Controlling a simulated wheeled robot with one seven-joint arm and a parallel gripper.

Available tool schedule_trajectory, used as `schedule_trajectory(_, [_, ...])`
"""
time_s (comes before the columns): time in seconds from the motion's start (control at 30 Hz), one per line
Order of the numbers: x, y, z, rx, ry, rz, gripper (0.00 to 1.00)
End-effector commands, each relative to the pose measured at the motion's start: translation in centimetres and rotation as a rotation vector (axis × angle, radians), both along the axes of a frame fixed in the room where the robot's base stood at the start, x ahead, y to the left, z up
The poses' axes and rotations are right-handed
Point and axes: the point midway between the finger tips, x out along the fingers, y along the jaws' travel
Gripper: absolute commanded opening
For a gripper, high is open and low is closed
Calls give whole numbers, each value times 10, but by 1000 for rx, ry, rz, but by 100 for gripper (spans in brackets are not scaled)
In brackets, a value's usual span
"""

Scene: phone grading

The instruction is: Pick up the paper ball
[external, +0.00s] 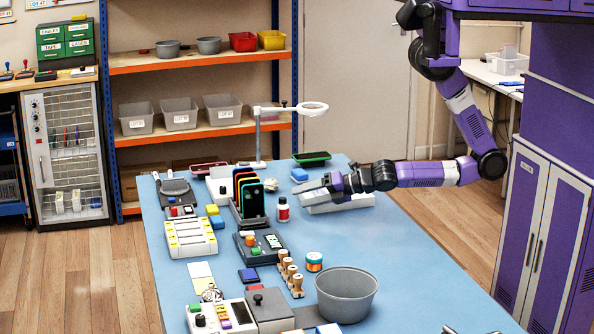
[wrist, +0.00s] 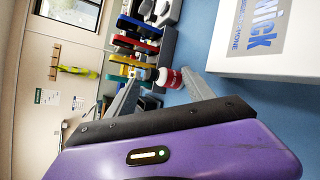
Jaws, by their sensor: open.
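My gripper (external: 308,191) is at the far right part of the table, over or beside a white box (external: 340,202), well away from the crumpled thing. In the wrist view my gripper (wrist: 158,77) is open, with nothing visibly held. A red and white bottle (wrist: 170,78) shows beyond the fingertips. No paper ball can be made out in the wrist view.
A phone rack (external: 246,213) and the bottle (external: 283,210) stand between my gripper and the front left. A grey bowl (external: 346,293), wooden stamps (external: 290,276) and a control box (external: 222,318) crowd the front. A magnifier lamp (external: 257,140) rises behind.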

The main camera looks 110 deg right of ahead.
Motion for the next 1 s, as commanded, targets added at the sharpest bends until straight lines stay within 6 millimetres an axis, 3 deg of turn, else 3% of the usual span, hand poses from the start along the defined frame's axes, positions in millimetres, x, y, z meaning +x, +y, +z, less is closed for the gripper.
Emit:
schedule_trajectory(0.03, [14, -18, 6, -117, 46, -13, 61])
schedule_trajectory(0.17, [31, -69, 9, -379, 223, -72, 61])
schedule_trajectory(0.3, [30, -127, 5, -534, 443, -172, 61])
schedule_trajectory(0.4, [22, -156, 2, -580, 567, -223, 61])
schedule_trajectory(0.57, [16, -176, -1, -601, 656, -255, 61])
schedule_trajectory(1.0, [34, -216, -22, -599, 658, -256, 61])
